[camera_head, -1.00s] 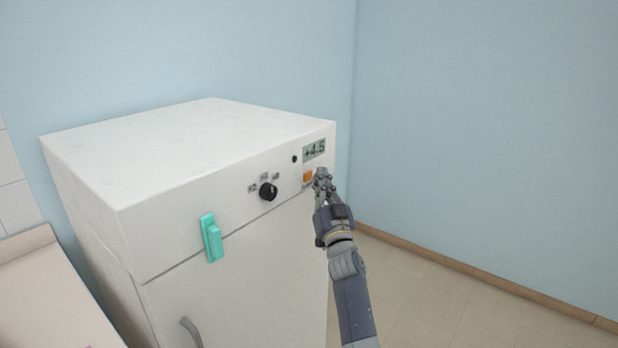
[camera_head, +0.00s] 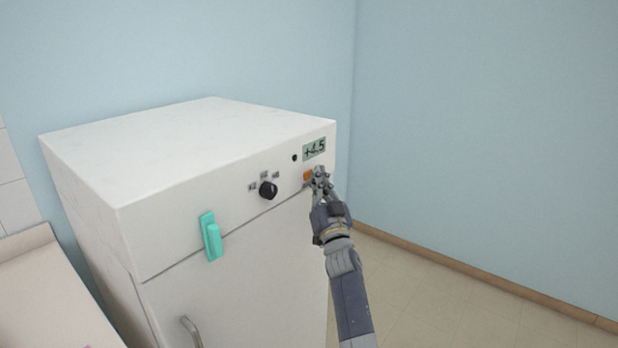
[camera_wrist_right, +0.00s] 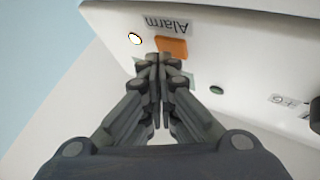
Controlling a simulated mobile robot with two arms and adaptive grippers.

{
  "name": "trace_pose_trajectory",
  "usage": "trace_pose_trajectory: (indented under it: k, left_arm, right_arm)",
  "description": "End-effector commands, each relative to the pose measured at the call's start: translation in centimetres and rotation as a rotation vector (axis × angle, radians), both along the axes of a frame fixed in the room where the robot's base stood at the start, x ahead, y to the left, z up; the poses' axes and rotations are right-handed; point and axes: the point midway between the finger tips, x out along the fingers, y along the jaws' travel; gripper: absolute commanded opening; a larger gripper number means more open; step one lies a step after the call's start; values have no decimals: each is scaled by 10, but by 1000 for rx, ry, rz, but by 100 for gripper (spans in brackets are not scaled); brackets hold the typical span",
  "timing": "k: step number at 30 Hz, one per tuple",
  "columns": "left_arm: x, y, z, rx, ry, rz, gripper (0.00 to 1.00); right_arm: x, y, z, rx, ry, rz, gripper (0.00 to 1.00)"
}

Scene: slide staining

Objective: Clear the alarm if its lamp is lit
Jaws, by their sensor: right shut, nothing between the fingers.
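The white cabinet (camera_head: 245,215) has an orange button (camera_head: 307,176) on its upper front panel. In the right wrist view the orange button (camera_wrist_right: 172,47) sits beside an upside-down "Alarm" label (camera_wrist_right: 167,25). A small round lamp (camera_wrist_right: 135,39) next to them glows white with a yellowish rim, so it looks lit. The lamp is hidden behind my gripper in the head view. My right gripper (camera_head: 318,172) is shut and empty, its fingertips (camera_wrist_right: 160,60) right at the button's edge. I cannot tell whether they touch it. My left gripper is not in view.
A display (camera_head: 314,149) reads +4.5, with a small dark green spot (camera_head: 294,158) beside it. A black knob (camera_head: 268,190), a teal latch (camera_head: 212,237) and a grey handle (camera_head: 191,331) are on the front. A beige surface (camera_head: 45,290) stands at left; floor at right is clear.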

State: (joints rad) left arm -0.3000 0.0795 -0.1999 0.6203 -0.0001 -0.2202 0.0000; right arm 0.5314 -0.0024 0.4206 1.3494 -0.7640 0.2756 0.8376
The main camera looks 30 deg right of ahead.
Motion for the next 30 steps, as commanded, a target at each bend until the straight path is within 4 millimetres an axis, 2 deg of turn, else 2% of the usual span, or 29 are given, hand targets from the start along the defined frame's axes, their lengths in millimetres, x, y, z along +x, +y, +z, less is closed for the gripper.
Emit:
trace_pose_trajectory:
  k: [30]
  left_arm:
    - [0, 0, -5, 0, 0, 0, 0]
  right_arm:
    - [7, 3, 0, 0, 0, 0, 0]
